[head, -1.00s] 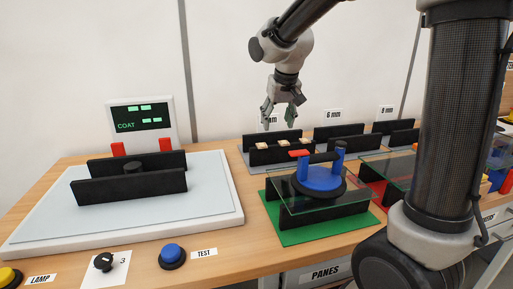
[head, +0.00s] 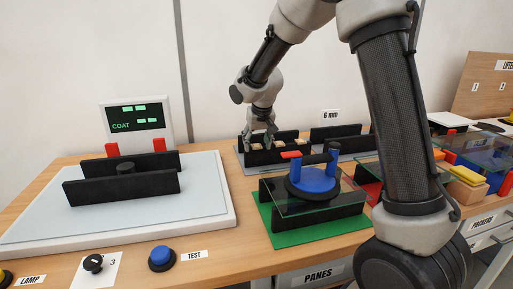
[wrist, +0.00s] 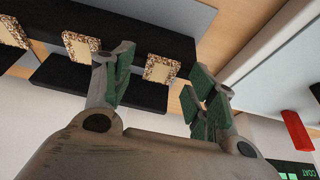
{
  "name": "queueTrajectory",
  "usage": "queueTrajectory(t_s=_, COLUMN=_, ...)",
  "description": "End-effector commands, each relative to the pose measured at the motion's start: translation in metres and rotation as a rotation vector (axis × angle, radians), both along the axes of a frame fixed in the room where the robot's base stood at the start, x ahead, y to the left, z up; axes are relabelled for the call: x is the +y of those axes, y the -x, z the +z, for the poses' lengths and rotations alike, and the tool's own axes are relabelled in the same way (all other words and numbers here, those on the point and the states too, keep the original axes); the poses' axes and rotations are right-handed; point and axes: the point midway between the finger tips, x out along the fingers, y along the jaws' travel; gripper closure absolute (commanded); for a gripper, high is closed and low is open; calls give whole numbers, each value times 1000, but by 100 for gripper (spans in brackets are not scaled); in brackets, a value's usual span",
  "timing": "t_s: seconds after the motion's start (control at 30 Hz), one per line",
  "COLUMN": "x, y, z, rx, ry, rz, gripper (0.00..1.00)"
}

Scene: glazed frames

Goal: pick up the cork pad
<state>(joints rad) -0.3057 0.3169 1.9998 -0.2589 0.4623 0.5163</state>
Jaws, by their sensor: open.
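Several small cork pads sit in a row on the black rack at the back of the bench. In the wrist view they have pale square tops and speckled brown edges: one at the far left (wrist: 14,31), one in the middle (wrist: 81,47) and one at the right (wrist: 160,68). My gripper (head: 259,139) is low at the left end of this rack in the head view. In the wrist view its green-padded fingers (wrist: 160,86) are spread, with the right-hand pad showing in the gap between them. I cannot tell how close they are to it.
Black rack walls (head: 335,132) run along the back. In front is a glass pane with a blue suction lifter (head: 316,180) over a green mat (head: 312,235). The large pale plate (head: 200,212) with black bars is at left.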

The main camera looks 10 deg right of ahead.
Motion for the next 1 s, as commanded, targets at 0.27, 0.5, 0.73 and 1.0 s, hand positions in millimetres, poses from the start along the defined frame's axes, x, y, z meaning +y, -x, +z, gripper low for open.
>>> queueTrajectory(t_s=0.27, x=0, y=0, z=1, rx=0, ry=0, rz=0, gripper=62)
queueTrajectory(t_s=0.5, x=0, y=0, z=1, rx=0, ry=0, rz=0, gripper=75)
queueTrajectory(t_s=0.73, x=0, y=0, z=2, rx=0, ry=0, rz=0, gripper=75)
queueTrajectory(t_s=1.0, x=0, y=-1, z=43, rx=-6, ry=-1, rz=-1, gripper=75)
